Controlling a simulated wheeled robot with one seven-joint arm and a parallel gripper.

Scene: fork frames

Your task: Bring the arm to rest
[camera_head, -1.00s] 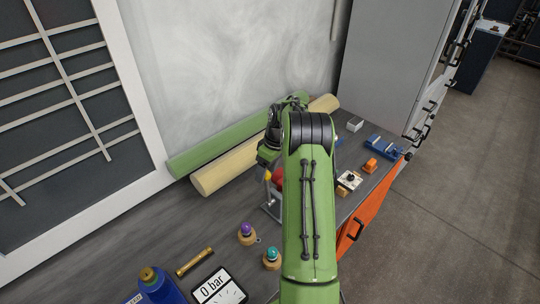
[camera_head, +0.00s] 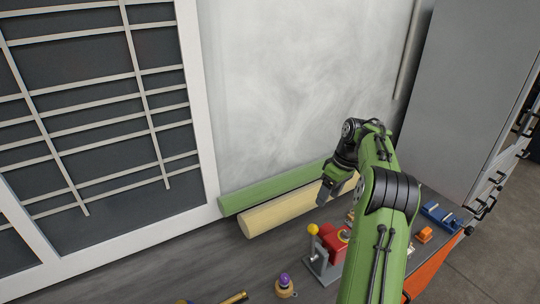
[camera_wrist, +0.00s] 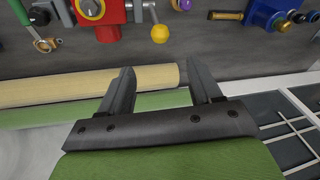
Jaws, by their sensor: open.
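My gripper (camera_wrist: 164,90) shows in the wrist view with its two dark fingers apart and nothing between them. In the head view my green arm rises on the right, and the gripper (camera_head: 338,190) hangs from its bent end above the bench, beside the rolls. It touches nothing that I can see. The red device (camera_head: 330,243) with a yellow ball knob stands on the bench below it, partly hidden by my arm. The red device also shows at the top of the wrist view (camera_wrist: 104,12).
A green roll (camera_head: 270,191) and a cream roll (camera_head: 285,212) lie along the wall. A purple-topped knob (camera_head: 285,284) and a brass cylinder (camera_head: 236,298) lie at the front. A blue vise (camera_head: 440,214) and an orange block (camera_head: 424,234) stand on the right. A grey cabinet (camera_head: 470,90) stands behind.

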